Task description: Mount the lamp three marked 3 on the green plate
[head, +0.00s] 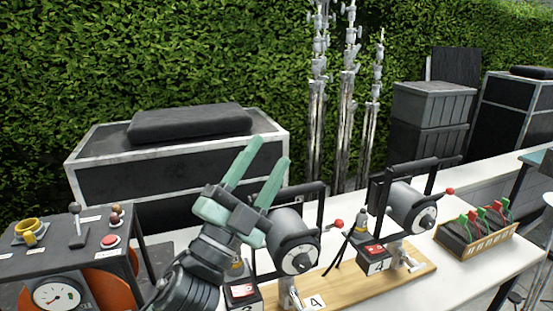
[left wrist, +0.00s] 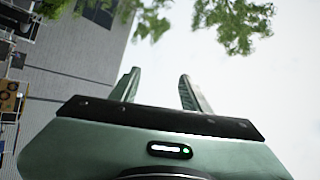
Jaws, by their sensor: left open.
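My left gripper (head: 265,165) is open and empty, pointing up in front of the hedge, left of the nearer lamp. In the left wrist view its two fingers (left wrist: 158,90) stand apart against the sky. Two grey lamps with black yokes stand on a wooden board: a nearer one (head: 294,243) and a farther one (head: 413,208). A small box (head: 377,262) by the farther lamp also seems to show 4. I cannot make out a 3 on either lamp, and I cannot identify a green plate.
The white table (head: 455,277) carries the board and a tray (head: 487,240) with red and green handled pieces. A control console (head: 62,262) stands at the left. Metal stands (head: 345,120), a large black case (head: 160,175) and stacked bins (head: 428,120) are behind.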

